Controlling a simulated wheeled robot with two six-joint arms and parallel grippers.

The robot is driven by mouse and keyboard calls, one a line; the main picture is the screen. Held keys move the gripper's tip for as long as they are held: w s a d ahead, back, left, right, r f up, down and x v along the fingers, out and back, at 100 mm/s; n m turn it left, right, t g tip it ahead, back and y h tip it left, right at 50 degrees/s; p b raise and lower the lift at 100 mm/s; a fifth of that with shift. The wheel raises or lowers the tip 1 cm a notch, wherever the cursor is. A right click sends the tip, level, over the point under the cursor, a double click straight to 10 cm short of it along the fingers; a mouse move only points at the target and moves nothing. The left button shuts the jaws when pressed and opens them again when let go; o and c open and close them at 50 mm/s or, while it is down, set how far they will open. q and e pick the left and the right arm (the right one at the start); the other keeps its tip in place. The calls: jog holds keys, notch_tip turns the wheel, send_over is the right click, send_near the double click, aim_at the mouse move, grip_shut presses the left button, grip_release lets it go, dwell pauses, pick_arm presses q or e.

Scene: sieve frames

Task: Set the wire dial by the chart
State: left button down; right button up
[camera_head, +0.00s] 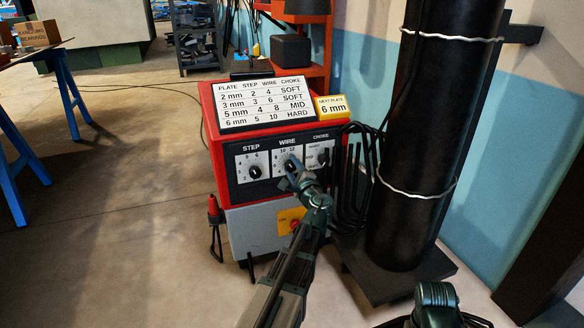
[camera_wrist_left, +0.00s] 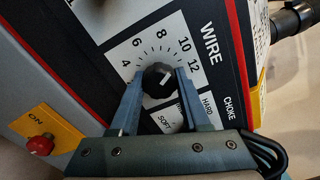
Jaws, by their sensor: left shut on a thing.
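The wire dial (camera_wrist_left: 159,80) is a black knob with a white mark on a white numbered plate. In the left wrist view its mark points up and right, towards the 10 and 12 side; I cannot tell the exact number. My left gripper (camera_head: 291,166) is shut on this knob, one finger on each side, and partly hides the dial in the head view. The chart (camera_head: 264,103) on top of the red machine lists plate, step, wire and choke; its 6 mm row reads 5, 10, HARD. A yellow-edged card (camera_head: 332,106) reads NEXT PLATE 6 mm.
The step dial (camera_head: 255,171) is left of the wire dial and the choke dial (camera_head: 322,157) is right of it, close to my gripper. A red button (camera_wrist_left: 41,145) on a yellow plate sits below. Black cables and a large black cylinder (camera_head: 420,140) stand at the right.

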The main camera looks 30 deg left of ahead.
pick_arm(q)
jog(key=shift+m, duration=0.9)
jog(key=shift+f, duration=0.1)
jog(key=shift+c, duration=1.9)
grip_release()
jog(key=shift+s+d, duration=0.1)
jog(key=v, duration=1.3)
jog(key=shift+s+d, duration=0.2)
